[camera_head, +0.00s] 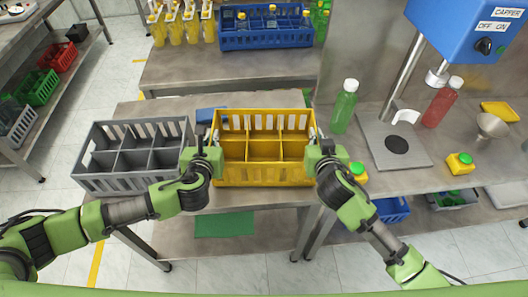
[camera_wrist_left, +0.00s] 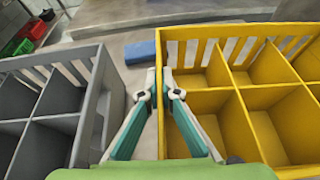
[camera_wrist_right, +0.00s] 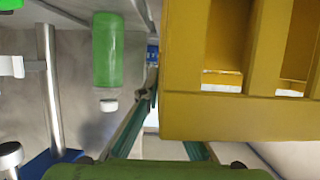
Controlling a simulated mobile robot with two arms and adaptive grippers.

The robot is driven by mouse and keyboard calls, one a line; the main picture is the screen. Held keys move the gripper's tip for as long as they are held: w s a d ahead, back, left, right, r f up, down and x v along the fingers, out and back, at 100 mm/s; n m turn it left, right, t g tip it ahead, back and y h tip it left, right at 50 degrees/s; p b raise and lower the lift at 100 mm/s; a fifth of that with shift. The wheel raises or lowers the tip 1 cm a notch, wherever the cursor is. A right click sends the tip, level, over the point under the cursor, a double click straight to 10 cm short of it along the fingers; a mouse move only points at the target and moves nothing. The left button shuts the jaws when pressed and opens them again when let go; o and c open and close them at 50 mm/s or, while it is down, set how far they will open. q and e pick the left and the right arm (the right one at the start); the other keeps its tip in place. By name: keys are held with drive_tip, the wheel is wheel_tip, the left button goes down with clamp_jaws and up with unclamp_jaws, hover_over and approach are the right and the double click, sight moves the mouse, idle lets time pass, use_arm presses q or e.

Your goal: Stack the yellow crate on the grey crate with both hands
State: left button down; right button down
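The yellow crate (camera_head: 263,174) has several compartments and slotted walls. It is in the middle of the head view, over the front table, and looks level; I cannot tell whether it touches the table. My left gripper (camera_wrist_left: 162,93) has its fingers closed on the crate's left wall, one on each side. My right gripper (camera_head: 319,143) is at the crate's right wall; its fingertips come together there, with one finger partly hidden by the crate in the right wrist view. The grey crate (camera_head: 122,181), with empty compartments, stands to the left, a narrow gap from the yellow one.
A blue object (camera_head: 211,114) lies behind the crates. A green bottle (camera_head: 344,108) stands close to the right. Further right are the capper press (camera_head: 440,75), a red bottle (camera_head: 441,103) and a small yellow container (camera_head: 460,163). A blue crate (camera_head: 265,38) stands on the back table.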

use_arm(q)
drive_tip(key=shift+w+r, duration=0.1)
drive_tip(key=shift+r, duration=0.1)
use_arm(e)
drive_tip(key=shift+w+r, duration=0.1)
drive_tip(key=shift+r, duration=0.1)
